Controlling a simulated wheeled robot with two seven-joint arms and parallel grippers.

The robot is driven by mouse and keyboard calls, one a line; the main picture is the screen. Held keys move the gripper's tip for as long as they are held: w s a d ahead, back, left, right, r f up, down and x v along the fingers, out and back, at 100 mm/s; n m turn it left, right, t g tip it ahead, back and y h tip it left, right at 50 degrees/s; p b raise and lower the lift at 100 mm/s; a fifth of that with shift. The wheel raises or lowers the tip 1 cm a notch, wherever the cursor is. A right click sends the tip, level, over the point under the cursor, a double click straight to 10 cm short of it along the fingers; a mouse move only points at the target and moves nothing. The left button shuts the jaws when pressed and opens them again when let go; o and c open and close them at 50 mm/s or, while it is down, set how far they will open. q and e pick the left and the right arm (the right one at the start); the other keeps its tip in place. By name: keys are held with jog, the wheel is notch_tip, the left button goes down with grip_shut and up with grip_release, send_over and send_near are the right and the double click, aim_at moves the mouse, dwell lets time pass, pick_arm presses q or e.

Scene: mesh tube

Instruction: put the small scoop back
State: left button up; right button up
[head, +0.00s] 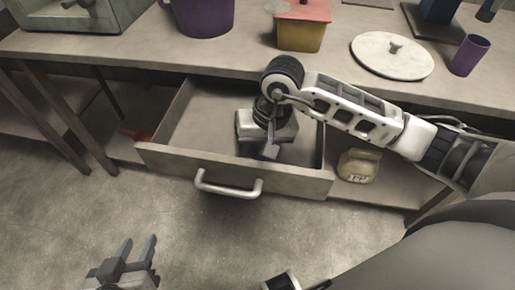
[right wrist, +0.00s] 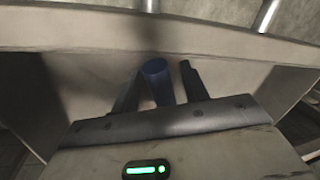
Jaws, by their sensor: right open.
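The drawer (head: 200,120) is pulled open below the table top. My right gripper (head: 262,152) reaches down inside it, toward the front right. In the right wrist view its two fingers stand open, with a blue rounded piece (right wrist: 157,80) between them and a gap visible on the right side. The piece is probably part of the small scoop, but its full shape is hidden; a bit of dark blue also shows below the gripper in the head view (head: 269,152). My left gripper (head: 136,252) is open and empty, low over the floor, far from the drawer.
On the table top are a purple pot (head: 204,14), a yellow box with red lid (head: 300,36), a white round lid (head: 393,60) and a purple cup (head: 470,55). A yellow labelled container (head: 358,165) sits on the lower shelf. The drawer walls closely surround my right gripper.

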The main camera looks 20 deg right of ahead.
jog(key=shift+r, duration=0.4)
jog(key=v, duration=1.1)
jog(key=shift+r, duration=0.25)
jog(key=shift+d, duration=0.1)
